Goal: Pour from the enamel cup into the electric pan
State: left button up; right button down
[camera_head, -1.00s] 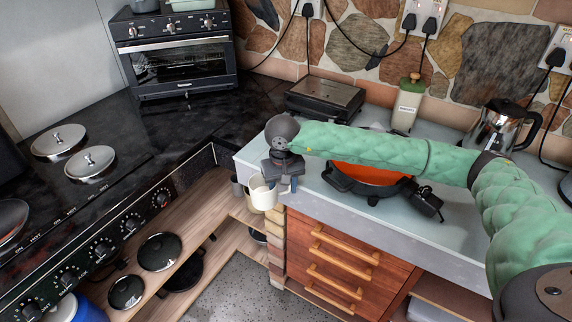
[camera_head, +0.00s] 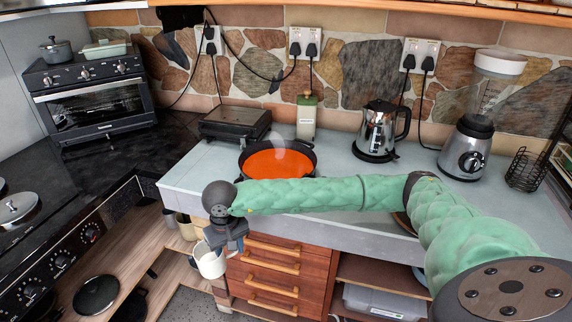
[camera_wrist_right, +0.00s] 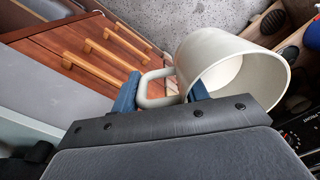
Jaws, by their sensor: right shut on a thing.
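The white enamel cup (camera_head: 208,264) hangs in front of the counter edge, left of the wooden drawers. My right gripper (camera_head: 217,246) is shut on its handle; the wrist view shows the cup (camera_wrist_right: 205,55) with the looped handle between the blue fingertips (camera_wrist_right: 160,92). The cup looks slightly tilted in the head view, and its pale inside shows in the wrist view; I cannot tell what it holds. The electric pan (camera_head: 275,162), orange inside with a dark rim, sits on the counter behind my right forearm, which hides its front. My left gripper is not in view.
On the grey counter (camera_head: 345,178) stand a dark grill (camera_head: 234,122), a green-topped bottle (camera_head: 306,115), a kettle (camera_head: 379,130) and a blender (camera_head: 472,140). Drawers (camera_head: 275,270) lie below the counter. The counter between pan and kettle is mostly clear.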

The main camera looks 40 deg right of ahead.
aim_at(276, 157)
jog(key=k+z, duration=0.1)
jog(key=z, duration=0.7)
jog(key=j+z, duration=0.4)
jog(key=j, duration=0.7)
